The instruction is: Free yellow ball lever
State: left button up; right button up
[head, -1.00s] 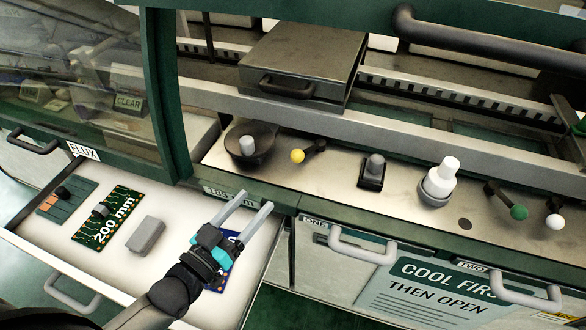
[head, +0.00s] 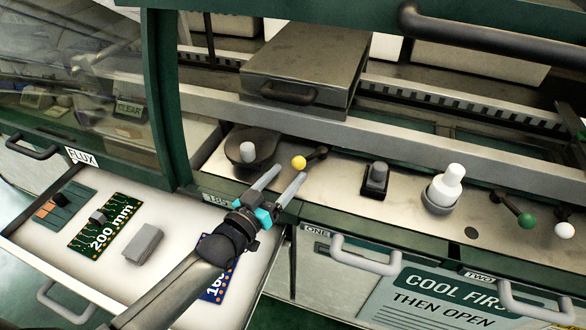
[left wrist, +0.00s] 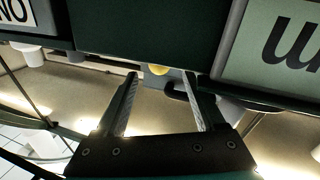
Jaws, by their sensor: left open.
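The yellow ball (head: 299,162) tops a short black lever (head: 316,153) on the metal deck, left of centre in the head view. The yellow ball also shows in the left wrist view (left wrist: 158,70), between and beyond my fingers, partly cut off by a dark panel above it. My left gripper (head: 288,177) is open and empty, its two fingers pointing at the yellow ball from just in front of it. I see no clear contact with the ball. In the left wrist view my left gripper (left wrist: 160,85) has its fingers wide apart. My right gripper is not in view.
A grey knob on a dark round plate (head: 240,152) sits left of the lever; a black switch (head: 375,180) and a white knob (head: 446,187) sit right. Green (head: 526,221) and white (head: 564,230) ball levers are farther right. An open drawer (head: 150,190) holds boards below.

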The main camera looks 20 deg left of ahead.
aim_at(294, 167)
pick_arm(q)
jog(key=shift+x, duration=1.75)
grip_shut()
